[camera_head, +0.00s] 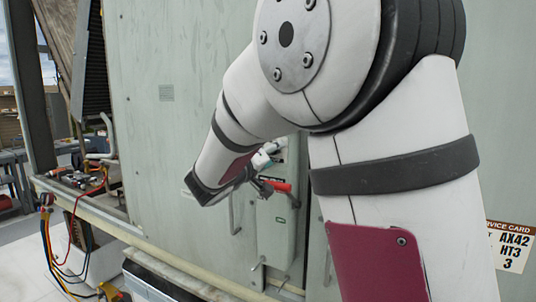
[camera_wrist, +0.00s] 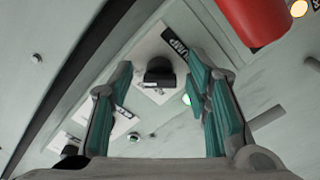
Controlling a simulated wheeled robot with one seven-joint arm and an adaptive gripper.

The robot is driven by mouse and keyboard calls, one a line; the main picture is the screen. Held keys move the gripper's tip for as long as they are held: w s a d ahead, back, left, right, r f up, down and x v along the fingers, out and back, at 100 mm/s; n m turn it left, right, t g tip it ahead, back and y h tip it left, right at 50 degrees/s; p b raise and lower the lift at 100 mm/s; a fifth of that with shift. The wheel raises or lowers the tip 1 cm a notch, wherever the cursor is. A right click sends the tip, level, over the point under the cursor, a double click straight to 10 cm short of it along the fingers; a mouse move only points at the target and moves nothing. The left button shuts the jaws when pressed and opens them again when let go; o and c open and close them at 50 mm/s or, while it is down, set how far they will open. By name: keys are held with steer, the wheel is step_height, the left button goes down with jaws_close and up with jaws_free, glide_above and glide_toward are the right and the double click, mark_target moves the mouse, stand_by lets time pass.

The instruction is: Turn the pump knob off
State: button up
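The pump knob (camera_wrist: 159,72) is a small black knob on a white plate labelled "PUMP" in the wrist view. It lies ahead of my gripper (camera_wrist: 163,88), between the two teal-padded fingers in the picture. The fingers are spread open and nothing is held between them. I cannot tell how far the knob is from the fingertips. In the head view my arm reaches to the grey-green control box (camera_head: 277,228), and the knob is hidden behind my arm.
A red handle (camera_wrist: 254,18) sticks out close at the upper right in the wrist view; it also shows in the head view (camera_head: 276,185). A green lamp (camera_wrist: 187,99) is beside the knob. Another labelled plate (camera_wrist: 115,120) lies lower left. A bench with cables (camera_head: 85,180) stands at left.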

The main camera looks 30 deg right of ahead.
jaws_close()
steer(key=shift+n, duration=0.3)
steer(key=shift+r+n, duration=0.1)
steer(key=shift+n, duration=3.5)
steer(key=shift+o, duration=1.1)
jaws_free()
steer(key=shift+s+a, duration=0.1)
